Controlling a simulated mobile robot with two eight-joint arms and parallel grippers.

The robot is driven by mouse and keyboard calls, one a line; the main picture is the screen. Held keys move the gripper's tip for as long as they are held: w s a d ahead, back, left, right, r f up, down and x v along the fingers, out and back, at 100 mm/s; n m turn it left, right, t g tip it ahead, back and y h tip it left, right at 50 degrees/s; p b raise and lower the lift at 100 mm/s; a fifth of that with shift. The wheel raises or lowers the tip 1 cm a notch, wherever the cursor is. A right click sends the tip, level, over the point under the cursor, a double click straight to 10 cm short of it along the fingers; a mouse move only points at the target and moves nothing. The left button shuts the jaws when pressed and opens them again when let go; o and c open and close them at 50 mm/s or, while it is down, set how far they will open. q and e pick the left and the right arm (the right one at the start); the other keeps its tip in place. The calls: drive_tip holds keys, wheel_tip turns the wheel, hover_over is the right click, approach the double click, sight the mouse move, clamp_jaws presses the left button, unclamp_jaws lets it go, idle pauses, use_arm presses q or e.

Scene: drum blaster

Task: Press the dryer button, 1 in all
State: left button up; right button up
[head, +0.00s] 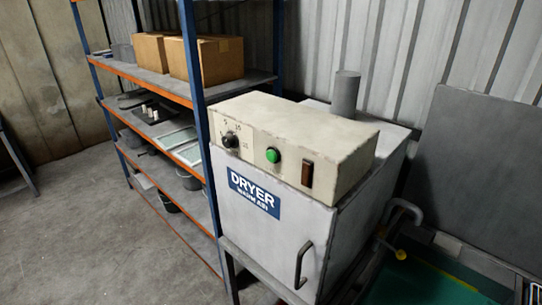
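The dryer (266,238) is a pale grey metal box with a blue "DRYER" label and a dark door handle, right of centre in the head view. A beige control box (300,130) sits on top of it. On its front face is a round green button (272,155), between a black dial (230,141) on the left and a dark reddish-brown switch (307,173) on the right. Nothing covers the button. Neither of my grippers shows in the head view.
A blue and orange shelf rack (196,100) with cardboard boxes (220,58) stands directly left of the dryer. A dark panel (475,170) and a green surface (430,285) lie to the right. The concrete floor (70,235) at the left is clear.

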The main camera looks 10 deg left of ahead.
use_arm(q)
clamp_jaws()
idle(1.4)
